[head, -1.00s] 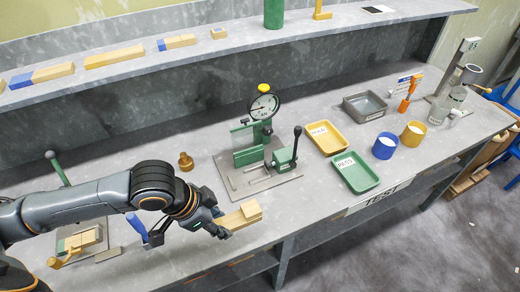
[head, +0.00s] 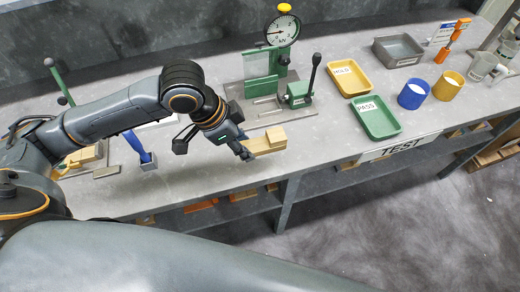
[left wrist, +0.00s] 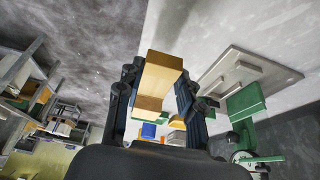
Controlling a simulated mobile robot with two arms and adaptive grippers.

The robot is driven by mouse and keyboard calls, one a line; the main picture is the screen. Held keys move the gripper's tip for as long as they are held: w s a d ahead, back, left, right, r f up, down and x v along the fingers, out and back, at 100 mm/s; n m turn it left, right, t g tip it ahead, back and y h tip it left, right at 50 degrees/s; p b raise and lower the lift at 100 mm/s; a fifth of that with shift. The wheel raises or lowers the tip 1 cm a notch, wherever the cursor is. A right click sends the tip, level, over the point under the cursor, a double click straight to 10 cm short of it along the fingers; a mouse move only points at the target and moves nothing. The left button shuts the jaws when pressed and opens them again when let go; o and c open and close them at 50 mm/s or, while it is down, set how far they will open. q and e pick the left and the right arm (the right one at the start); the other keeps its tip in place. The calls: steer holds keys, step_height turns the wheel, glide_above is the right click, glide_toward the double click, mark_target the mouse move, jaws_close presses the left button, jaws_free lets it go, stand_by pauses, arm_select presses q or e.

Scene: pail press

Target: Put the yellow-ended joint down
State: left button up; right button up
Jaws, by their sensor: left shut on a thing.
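My left gripper (head: 245,152) is shut on the wooden joint (head: 267,143) and holds it by the bench's front edge, in front of the green press. The joint is a pale wood piece with a thicker, yellowish block at its far end. In the left wrist view the joint (left wrist: 160,78) sticks out from between the fingers of the left gripper (left wrist: 152,112). I cannot tell whether it touches the bench. My right gripper is not in view.
The green press (head: 262,68) with its dial stands behind the joint. A yellow HOLD tray (head: 366,82), a green PASS tray (head: 385,122), a blue cup (head: 411,98) and a grey tray (head: 400,50) are to the right. A blue-handled tool (head: 136,143) lies left. Bench between joint and PASS tray looks clear.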

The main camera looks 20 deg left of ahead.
arm_select(q)
steer(key=w+f, duration=0.1)
steer(key=f, duration=0.1)
steer(key=w+d+f, duration=0.1)
steer(key=w, duration=0.1)
steer(key=w+d+f, duration=0.1)
steer(key=w+f, duration=0.1)
steer(key=shift+f, duration=0.3)
steer(key=f, duration=0.2)
steer(key=f+p, duration=0.1)
steer(key=shift+w+d, duration=0.1)
steer(key=shift+w, duration=0.15)
steer(key=shift+f, duration=0.45)
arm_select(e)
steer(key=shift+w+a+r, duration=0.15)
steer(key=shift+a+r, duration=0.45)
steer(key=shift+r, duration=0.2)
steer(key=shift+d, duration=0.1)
arm_select(q)
steer(key=o, duration=1.2)
steer(key=shift+f, duration=0.1)
steer(key=shift+c, duration=0.2)
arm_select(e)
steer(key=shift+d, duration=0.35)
